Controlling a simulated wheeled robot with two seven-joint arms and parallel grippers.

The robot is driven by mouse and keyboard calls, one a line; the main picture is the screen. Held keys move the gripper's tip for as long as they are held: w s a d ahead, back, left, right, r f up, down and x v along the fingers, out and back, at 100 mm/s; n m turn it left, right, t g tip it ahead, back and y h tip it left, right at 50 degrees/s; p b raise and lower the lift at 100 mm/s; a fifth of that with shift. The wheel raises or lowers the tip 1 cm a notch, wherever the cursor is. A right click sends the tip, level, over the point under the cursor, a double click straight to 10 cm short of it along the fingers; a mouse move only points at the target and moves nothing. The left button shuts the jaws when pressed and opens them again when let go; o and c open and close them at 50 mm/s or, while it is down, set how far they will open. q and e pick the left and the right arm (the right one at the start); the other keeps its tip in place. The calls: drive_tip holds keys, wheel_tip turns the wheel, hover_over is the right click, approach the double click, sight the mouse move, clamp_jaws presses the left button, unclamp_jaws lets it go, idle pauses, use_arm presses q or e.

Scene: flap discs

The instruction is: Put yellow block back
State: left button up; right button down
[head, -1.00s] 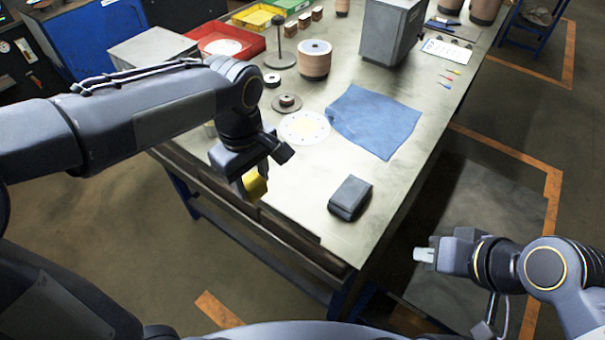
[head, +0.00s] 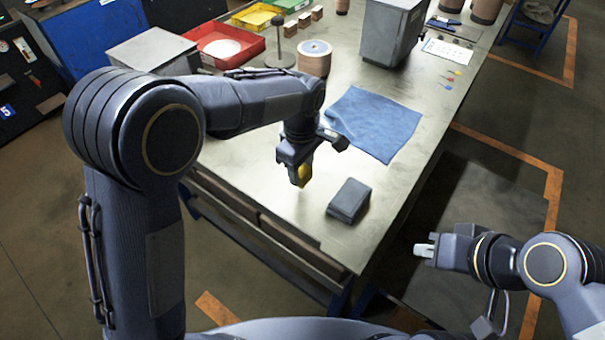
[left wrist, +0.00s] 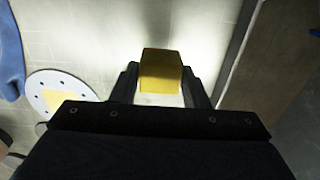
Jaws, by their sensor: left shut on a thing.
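The yellow block (head: 304,172) is between the fingers of my left gripper (head: 300,178), above the bare table near the dark grey block. In the left wrist view the yellow block (left wrist: 161,72) sits between both fingertips of the left gripper (left wrist: 160,90), which is shut on it. A white disc with a yellow middle (left wrist: 57,95) lies on the table to the left in that view; my arm hides it in the head view. My right gripper (head: 424,250) is off the table's right side, with pale fingertips close together. Whether it is fully shut is unclear.
A dark grey block (head: 349,200) lies just right of my left gripper. A blue cloth (head: 374,122) lies behind it. A grey bin (head: 389,35), a drum-shaped roll (head: 314,58) and red (head: 226,42) and yellow (head: 257,17) trays stand further back. The table's front corner is clear.

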sight(302, 178)
use_arm(q)
drive_tip(key=shift+w+d+f, duration=0.15)
drive_tip(key=shift+f, duration=1.7)
drive_tip(key=shift+f, duration=0.2)
drive_tip(key=o, duration=1.1)
drive_tip(key=shift+c, duration=0.2)
